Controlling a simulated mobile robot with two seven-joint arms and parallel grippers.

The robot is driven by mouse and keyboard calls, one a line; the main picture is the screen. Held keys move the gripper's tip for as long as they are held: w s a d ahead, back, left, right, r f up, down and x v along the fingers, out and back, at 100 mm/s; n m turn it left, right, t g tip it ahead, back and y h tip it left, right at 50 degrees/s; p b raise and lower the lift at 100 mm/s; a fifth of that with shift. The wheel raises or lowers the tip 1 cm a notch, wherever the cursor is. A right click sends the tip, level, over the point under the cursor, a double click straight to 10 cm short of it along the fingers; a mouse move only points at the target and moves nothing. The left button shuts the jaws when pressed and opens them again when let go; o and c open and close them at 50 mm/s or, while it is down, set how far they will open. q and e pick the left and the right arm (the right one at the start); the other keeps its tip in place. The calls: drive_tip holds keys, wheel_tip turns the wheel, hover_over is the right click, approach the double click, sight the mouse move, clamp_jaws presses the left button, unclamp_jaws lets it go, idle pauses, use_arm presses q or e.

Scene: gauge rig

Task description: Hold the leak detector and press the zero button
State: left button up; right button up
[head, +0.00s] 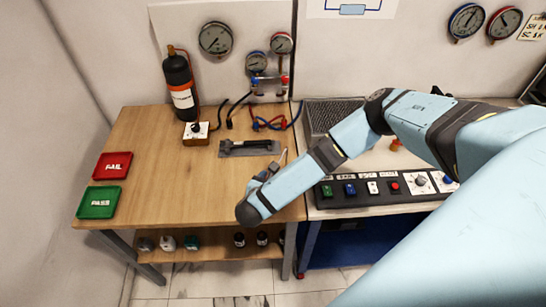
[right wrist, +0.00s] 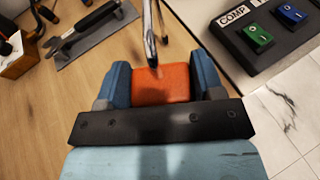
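The leak detector (right wrist: 160,83), an orange body with a thin metal probe, sits between the blue fingers of my right gripper (right wrist: 161,80) in the right wrist view. Both fingers touch its sides, so the gripper is shut on it. In the head view my right gripper (head: 265,178) is over the right part of the wooden table, with the probe (head: 283,157) showing beyond it. The orange body is mostly hidden there by my arm. I cannot make out a zero button on the visible part of the detector. My left gripper is not in view.
A grey mat with a dark tool (head: 250,147) lies just beyond the gripper. A button panel (head: 381,188) is to the right. A black bottle (head: 180,85), red tray (head: 112,166) and green tray (head: 99,202) stand left. The table's middle left is clear.

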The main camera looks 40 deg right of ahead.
drive_tip(key=c, duration=0.3)
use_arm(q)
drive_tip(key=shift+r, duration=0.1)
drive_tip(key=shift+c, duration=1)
use_arm(e)
drive_tip(key=shift+c, duration=0.7)
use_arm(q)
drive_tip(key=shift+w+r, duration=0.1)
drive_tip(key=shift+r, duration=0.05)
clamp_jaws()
